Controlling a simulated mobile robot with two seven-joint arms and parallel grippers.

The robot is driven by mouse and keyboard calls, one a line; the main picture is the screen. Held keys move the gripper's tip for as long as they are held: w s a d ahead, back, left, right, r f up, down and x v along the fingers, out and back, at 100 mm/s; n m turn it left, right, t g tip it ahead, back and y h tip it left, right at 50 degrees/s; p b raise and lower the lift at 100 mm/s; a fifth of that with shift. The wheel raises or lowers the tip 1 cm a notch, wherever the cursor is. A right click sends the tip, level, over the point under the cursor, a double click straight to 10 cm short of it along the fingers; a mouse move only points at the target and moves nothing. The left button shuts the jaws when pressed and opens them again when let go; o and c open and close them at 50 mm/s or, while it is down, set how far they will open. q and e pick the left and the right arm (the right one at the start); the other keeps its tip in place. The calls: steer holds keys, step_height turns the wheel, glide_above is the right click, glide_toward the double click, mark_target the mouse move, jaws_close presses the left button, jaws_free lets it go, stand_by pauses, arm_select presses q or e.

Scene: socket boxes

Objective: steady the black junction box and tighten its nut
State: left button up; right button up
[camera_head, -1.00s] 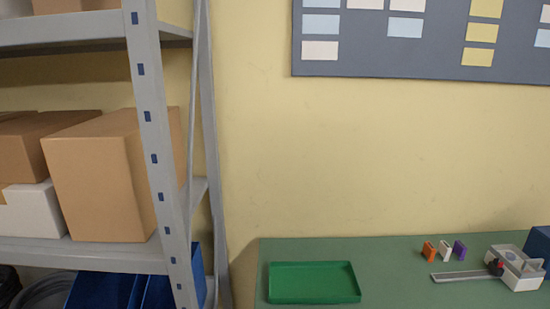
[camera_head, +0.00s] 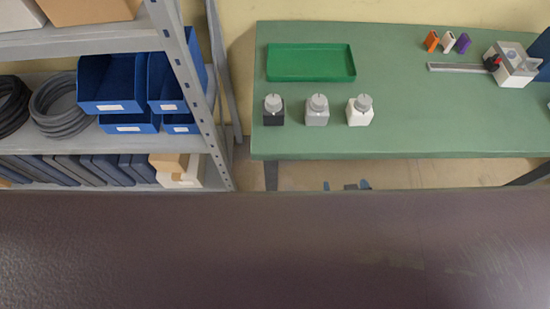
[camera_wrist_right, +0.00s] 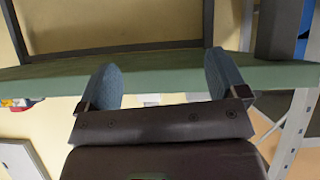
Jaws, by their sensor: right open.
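The black junction box (camera_head: 273,117) stands upright at the left front of the green table in the head view. A light grey round nut (camera_head: 272,102) sits on top of it; how tight it is cannot be told. My right gripper (camera_head: 346,186) shows only as small blue fingertips just below the table's front edge, apart from the box. In the right wrist view its two blue fingers (camera_wrist_right: 163,80) are spread with nothing between them, and the table edge (camera_wrist_right: 160,68) lies beyond. The black box cannot be made out there. My left gripper is not in view.
A grey box (camera_head: 317,117) and a white box (camera_head: 360,117) stand right of the black one. A green tray (camera_head: 310,76) lies behind them. A clamp-like fixture (camera_head: 512,65) is at the right. A shelf with blue bins (camera_head: 112,85) stands left. The table's right front is clear.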

steer(key=w+a+r+t, duration=0.1)
steer(key=a, duration=0.2)
steer(key=w+a+r, duration=0.1)
steer(key=a, duration=0.2)
steer(key=w+a+r+t, duration=0.1)
steer(key=a, duration=0.2)
steer(key=shift+w+a+t+h, duration=0.15)
steer(key=shift+a+t+h, duration=0.15)
steer(key=shift+a, duration=0.1)
steer(key=t+y, duration=0.1)
steer(key=t, duration=0.3)
glide_toward(274, 118)
steer(key=shift+m, duration=0.3)
steer(key=w, duration=0.9)
steer(key=shift+w, duration=0.15)
